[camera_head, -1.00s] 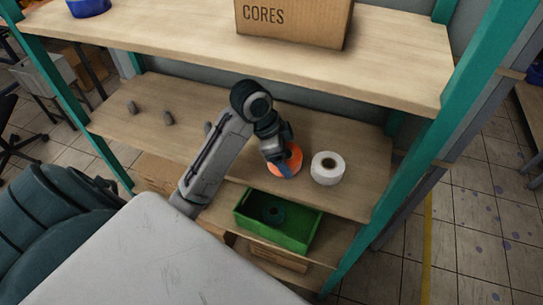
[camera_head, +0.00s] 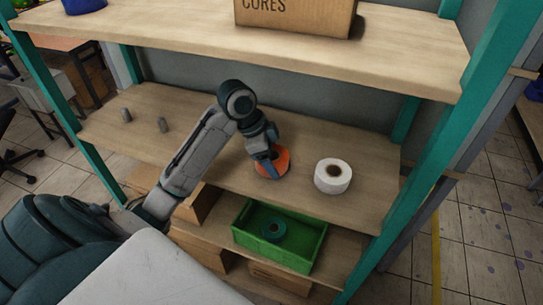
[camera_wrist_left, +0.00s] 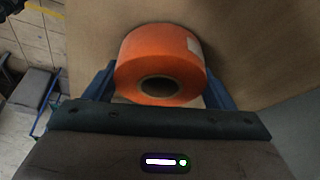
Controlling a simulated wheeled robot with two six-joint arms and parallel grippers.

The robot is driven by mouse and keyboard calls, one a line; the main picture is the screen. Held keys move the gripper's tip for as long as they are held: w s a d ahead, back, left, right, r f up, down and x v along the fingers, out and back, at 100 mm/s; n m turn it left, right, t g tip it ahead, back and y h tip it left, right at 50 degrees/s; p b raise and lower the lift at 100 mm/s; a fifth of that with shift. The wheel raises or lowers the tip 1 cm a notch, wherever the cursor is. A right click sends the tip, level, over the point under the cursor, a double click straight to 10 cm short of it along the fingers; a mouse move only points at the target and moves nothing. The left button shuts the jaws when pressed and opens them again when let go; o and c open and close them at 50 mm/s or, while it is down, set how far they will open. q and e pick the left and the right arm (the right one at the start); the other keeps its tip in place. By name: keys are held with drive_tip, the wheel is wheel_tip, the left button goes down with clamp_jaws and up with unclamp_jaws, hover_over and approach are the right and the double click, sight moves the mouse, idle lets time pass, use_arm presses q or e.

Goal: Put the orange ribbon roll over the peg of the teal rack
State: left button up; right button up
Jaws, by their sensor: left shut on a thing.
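The orange ribbon roll (camera_head: 273,161) is at the middle shelf of the teal rack (camera_head: 478,75). My left gripper (camera_head: 270,173) is shut on it. In the left wrist view the orange roll (camera_wrist_left: 160,62) sits between the two blue fingers (camera_wrist_left: 160,88), its core hole facing the camera. I cannot tell for sure whether the roll is clear of the shelf board. Two short grey pegs (camera_head: 126,115) (camera_head: 163,125) stand on the same shelf, to the left of my arm. My right gripper is not in view.
A white roll (camera_head: 333,176) stands on the shelf to the right of the orange one. A cardboard box (camera_head: 295,15) is on the shelf above. The shelf between the pegs and my gripper is partly behind my arm.

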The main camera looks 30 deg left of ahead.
use_arm(q)
drive_tip(key=o, duration=1)
drive_tip(key=shift+f, duration=0.15)
drive_tip(key=shift+o, duration=0.2)
drive_tip(key=shift+b+v, duration=0.55)
drive_tip(key=shift+v, duration=3.35)
drive_tip(key=shift+w, duration=0.15)
